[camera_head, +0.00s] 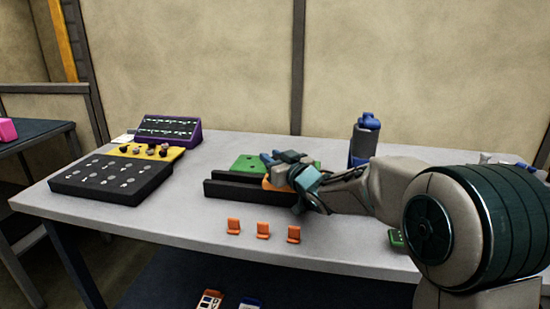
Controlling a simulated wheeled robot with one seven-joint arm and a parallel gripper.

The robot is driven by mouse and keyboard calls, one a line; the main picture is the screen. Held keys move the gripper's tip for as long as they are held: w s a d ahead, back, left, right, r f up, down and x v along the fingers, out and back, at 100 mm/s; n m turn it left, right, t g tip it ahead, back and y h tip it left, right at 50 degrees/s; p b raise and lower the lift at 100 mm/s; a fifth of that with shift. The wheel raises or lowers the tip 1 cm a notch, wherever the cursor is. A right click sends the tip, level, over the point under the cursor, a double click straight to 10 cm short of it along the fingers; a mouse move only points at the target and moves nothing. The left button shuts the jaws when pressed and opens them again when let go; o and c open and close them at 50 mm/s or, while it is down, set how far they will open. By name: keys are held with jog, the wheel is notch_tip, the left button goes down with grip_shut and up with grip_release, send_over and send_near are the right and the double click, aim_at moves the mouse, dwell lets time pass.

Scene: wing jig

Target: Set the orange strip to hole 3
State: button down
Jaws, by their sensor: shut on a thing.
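My gripper (284,170) is at the right part of a long black jig (228,191) in the middle of the table. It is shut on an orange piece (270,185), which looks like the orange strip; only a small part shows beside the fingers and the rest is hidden. A green plate (247,162) with small holes lies behind the black jig, partly covered by my gripper. Hole numbers cannot be read, and I cannot tell whether the strip touches the jig.
Several small orange clips, one at the left (233,226), stand near the table's front edge. A black panel with knobs (112,180), a yellow tray (146,151) and a purple rack (168,130) are at left.

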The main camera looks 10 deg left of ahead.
jog(key=c, duration=1.1)
grip_release()
jog(key=shift+a+f, duration=0.1)
jog(key=shift+c, duration=0.2)
jog(key=shift+s+d, duration=0.2)
jog(key=shift+d, duration=0.15)
jog(key=v, duration=1.3)
jog(key=shift+p, duration=0.45)
jog(key=shift+d, duration=0.15)
